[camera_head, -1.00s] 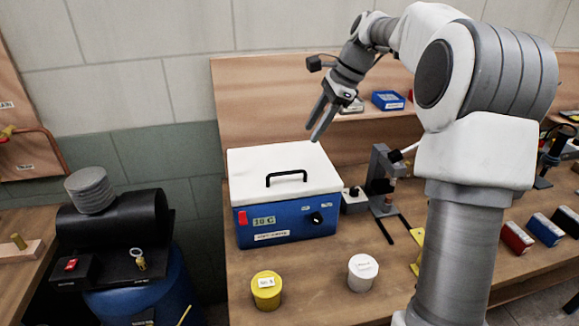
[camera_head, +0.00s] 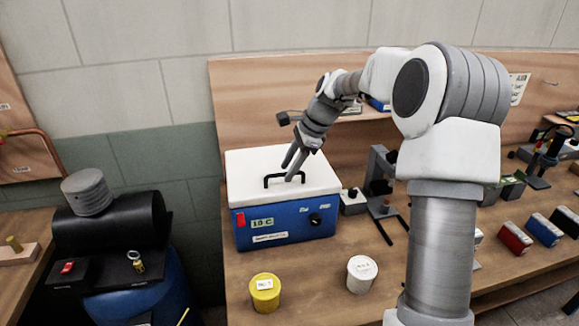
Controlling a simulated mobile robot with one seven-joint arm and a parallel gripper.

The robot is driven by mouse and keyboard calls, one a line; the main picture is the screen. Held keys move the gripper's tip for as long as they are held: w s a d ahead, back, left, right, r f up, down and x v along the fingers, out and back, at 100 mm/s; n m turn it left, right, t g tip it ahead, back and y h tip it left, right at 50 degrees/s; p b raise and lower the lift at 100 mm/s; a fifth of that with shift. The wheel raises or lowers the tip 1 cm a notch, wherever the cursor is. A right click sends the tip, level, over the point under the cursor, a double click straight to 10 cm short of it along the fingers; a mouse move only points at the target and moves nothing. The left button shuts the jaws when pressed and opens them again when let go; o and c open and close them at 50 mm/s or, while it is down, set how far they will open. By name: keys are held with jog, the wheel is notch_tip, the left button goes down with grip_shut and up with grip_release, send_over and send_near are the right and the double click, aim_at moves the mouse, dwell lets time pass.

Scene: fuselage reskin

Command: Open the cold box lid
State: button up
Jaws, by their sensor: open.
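The cold box (camera_head: 284,223) is a blue box with a white lid (camera_head: 250,164), standing on the wooden bench. The lid lies flat and closed. A black bar handle (camera_head: 268,180) stands on top of the lid. My gripper (camera_head: 288,173) is open and points down at the handle's right part. Its fingertips overlap the handle in the picture; I cannot tell whether they touch it or straddle it.
A yellow tub (camera_head: 265,297) and a white tub (camera_head: 361,275) stand in front of the box. A grey microscope-like stand (camera_head: 383,190) is close on the right. A black machine (camera_head: 110,230) stands left, across a gap. A wooden back panel (camera_head: 240,105) rises behind.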

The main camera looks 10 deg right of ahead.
grip_shut()
dwell(1.3)
